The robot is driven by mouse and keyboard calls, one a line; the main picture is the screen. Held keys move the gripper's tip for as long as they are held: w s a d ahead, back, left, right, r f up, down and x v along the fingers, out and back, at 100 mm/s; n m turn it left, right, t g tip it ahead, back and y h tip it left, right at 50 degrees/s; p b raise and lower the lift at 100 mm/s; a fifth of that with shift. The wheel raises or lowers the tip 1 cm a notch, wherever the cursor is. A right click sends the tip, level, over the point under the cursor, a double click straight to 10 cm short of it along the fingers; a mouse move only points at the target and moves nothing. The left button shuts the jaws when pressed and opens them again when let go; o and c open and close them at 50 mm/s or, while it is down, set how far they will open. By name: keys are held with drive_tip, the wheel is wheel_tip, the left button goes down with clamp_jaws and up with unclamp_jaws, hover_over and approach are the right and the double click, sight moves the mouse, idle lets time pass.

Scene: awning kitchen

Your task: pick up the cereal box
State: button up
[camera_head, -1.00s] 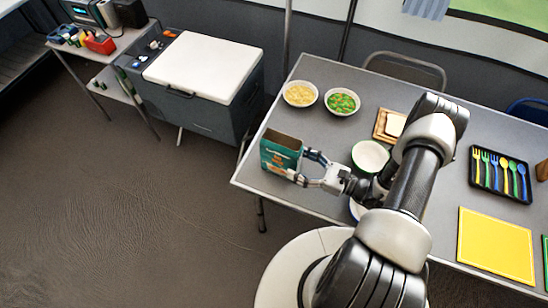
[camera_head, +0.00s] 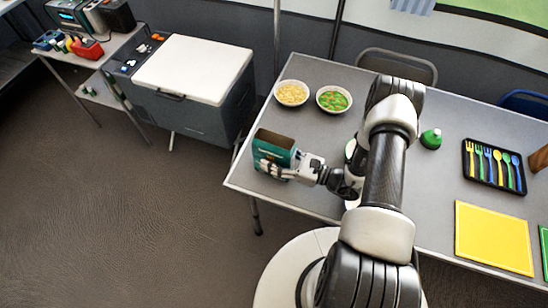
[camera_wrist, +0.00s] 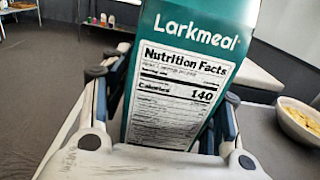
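The cereal box (camera_head: 273,147) is green-teal and stands upright near the left end of the grey table (camera_head: 330,205). My gripper (camera_head: 284,166) reaches it from the right, with one finger along its near face. In the wrist view the box (camera_wrist: 190,30) fills the middle, showing "Larkmeal" and a nutrition panel. My gripper (camera_wrist: 165,105) has a finger on each side of the box, open and very close to its sides. Firm contact is not clear, and the fingers' far ends are partly hidden.
Bowls of yellow food (camera_head: 291,94) and green food (camera_head: 334,100) stand behind the box. A cutlery tray (camera_head: 493,167) and a yellow board (camera_head: 494,237) lie to the right. A white-lidded cooler (camera_head: 194,68) stands left of the table. My arm hides the table's middle.

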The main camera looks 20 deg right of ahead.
drive_tip(key=c, duration=0.6)
